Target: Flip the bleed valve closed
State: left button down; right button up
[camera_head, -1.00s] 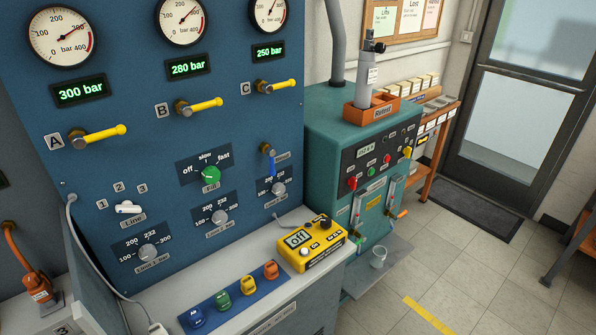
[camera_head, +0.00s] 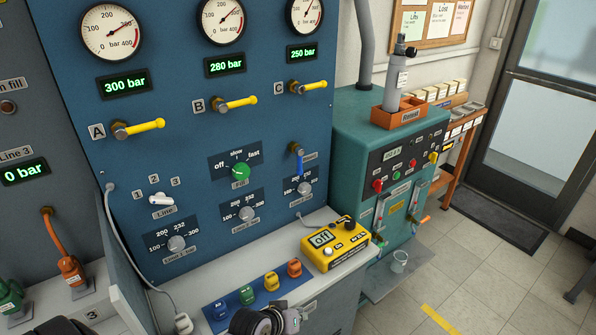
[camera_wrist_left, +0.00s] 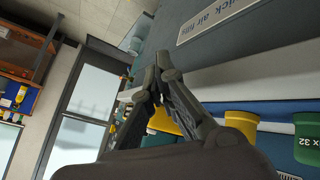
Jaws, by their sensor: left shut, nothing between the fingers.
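A blue lever valve (camera_head: 299,162) sits on the blue panel below gauge C, with its handle hanging down. The small label beside it is too small to read, so I cannot confirm it as the bleed valve. My left gripper (camera_head: 288,318) shows partly at the bottom edge of the head view, near the front of the bench. It is well below the blue lever and apart from it. In the left wrist view its fingers (camera_wrist_left: 156,94) are shut and empty, near the coloured blocks. My right gripper is not in view.
Yellow levers A (camera_head: 140,128), B (camera_head: 236,104) and C (camera_head: 310,86) stick out of the panel. A yellow meter (camera_head: 334,243) stands on the bench. Coloured blocks stand on a blue mat (camera_head: 232,310). A white cable (camera_head: 130,245) hangs at the left.

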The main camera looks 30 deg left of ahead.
pick_arm(q)
jog(key=w+a+r+n+t+y, duration=0.1)
jog(key=w+a+r+n+t, duration=0.5)
jog(key=w+r, duration=0.5)
jog(key=n+t+y, duration=0.3)
jog(key=n+y, duration=0.1)
jog(key=n, duration=0.5)
send_near(300, 163)
jog(key=s+a+f, duration=0.1)
jog(key=s+a, duration=0.2)
jog(key=s, duration=0.1)
jog(key=shift+w+d+f, duration=0.1)
jog(key=shift+d, duration=0.15)
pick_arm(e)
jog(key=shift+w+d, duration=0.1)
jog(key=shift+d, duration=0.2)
pick_arm(q)
jog(key=p+x, duration=0.1)
jog(key=x, duration=0.9)
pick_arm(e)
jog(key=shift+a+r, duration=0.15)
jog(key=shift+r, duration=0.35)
pick_arm(q)
jog(key=shift+d, duration=0.1)
jog(key=shift+f, duration=0.1)
